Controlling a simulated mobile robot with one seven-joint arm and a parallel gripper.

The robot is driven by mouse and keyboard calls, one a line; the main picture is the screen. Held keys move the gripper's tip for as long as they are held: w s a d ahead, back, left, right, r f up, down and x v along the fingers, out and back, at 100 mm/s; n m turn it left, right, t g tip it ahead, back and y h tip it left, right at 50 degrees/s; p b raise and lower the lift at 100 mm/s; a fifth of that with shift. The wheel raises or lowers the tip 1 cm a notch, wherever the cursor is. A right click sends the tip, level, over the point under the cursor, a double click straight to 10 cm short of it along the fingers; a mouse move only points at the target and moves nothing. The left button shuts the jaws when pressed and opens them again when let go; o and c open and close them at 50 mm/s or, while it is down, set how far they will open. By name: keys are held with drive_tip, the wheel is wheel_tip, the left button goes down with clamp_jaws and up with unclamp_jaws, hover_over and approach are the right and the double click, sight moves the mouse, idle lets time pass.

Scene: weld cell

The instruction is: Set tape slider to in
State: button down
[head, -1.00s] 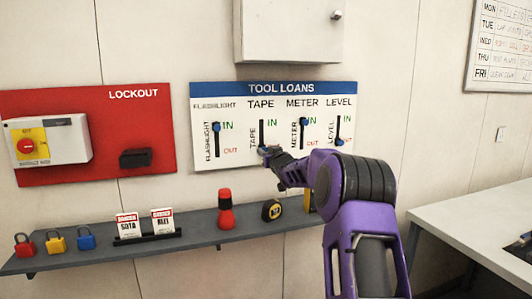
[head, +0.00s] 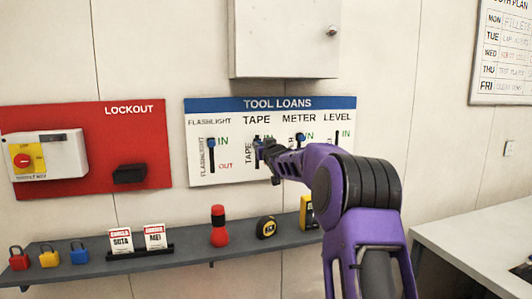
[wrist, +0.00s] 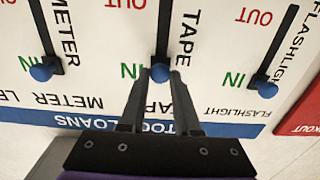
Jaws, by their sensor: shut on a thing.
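The tape slider is a blue knob (wrist: 160,73) in a dark vertical slot under the TAPE label on the tool loans board (head: 196,176). In the wrist view, which is upside down, the knob is beside the green IN label, at the slot's IN end, about level with the neighbouring knobs. My gripper (wrist: 159,76) is shut on the knob, one fingertip on each side. In the head view my gripper (head: 262,146) is at the upper part of the tape slot and covers most of the knob.
The flashlight knob (head: 211,143) and meter knob (head: 300,137) are close on either side, both at IN. My arm hides the level knob. A shelf (head: 190,250) below holds a red flashlight (head: 219,226) and a tape measure (head: 266,228). A cabinet (head: 285,35) hangs above.

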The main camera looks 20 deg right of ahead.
drive_tip(key=shift+r, duration=0.9)
drive_tip(key=c, duration=0.6)
unclamp_jaws()
drive_tip(key=shift+c, duration=0.2)
drive_tip(key=shift+s+f, duration=0.1)
drive_tip(key=s+b, duration=0.2)
drive_tip(key=s, duration=1.5)
drive_tip(key=shift+s, duration=0.1)
